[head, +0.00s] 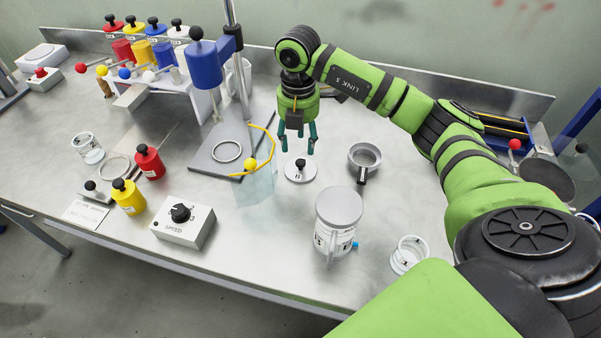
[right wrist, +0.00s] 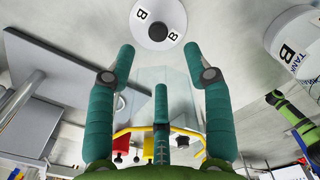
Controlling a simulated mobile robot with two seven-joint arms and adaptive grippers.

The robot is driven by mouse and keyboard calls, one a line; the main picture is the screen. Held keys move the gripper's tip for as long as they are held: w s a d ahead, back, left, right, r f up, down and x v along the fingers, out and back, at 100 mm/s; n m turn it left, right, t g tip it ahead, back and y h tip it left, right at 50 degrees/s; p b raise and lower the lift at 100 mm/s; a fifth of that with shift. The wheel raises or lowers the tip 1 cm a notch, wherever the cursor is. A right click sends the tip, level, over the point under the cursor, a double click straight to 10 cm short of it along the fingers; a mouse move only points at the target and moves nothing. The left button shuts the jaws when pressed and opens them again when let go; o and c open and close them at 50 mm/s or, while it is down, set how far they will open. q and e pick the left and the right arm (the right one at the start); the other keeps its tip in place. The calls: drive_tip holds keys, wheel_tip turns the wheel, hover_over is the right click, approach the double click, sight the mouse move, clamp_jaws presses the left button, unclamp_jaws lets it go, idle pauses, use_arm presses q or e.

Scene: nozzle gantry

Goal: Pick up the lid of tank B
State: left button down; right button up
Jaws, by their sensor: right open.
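The lid marked B (head: 301,173), a pale disc with a black knob, lies flat on the bench; it also shows at the top of the right wrist view (right wrist: 146,12). Tank B (head: 335,238), a white cylinder with a grey round top, stands nearer the front; its label shows in the right wrist view (right wrist: 290,48). My right gripper (head: 298,147) points down with its green fingers spread, empty, just behind and above the lid, apart from it. My left gripper is not in view.
Bare bench lies between lid and tank.

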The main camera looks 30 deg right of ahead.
sight(301, 162)
drive_tip(key=shift+f, duration=0.55)
drive_tip(key=f+p, duration=0.1)
drive_tip(key=f, duration=0.1)
drive_tip(key=f+p, duration=0.1)
drive_tip(key=f, duration=0.1)
drive_tip(key=f+p, duration=0.1)
drive_tip(key=f, duration=0.1)
drive_tip(key=shift+d, duration=0.3)
drive_tip(key=shift+w+f, duration=0.1)
drive_tip(key=shift+f, duration=0.15)
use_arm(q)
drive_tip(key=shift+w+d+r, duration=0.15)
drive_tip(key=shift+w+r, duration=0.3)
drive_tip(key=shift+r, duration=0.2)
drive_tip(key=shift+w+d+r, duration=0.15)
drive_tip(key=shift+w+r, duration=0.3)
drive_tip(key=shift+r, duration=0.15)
use_arm(e)
drive_tip(key=shift+f, duration=0.1)
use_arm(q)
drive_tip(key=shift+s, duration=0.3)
use_arm(e)
clamp_jaws()
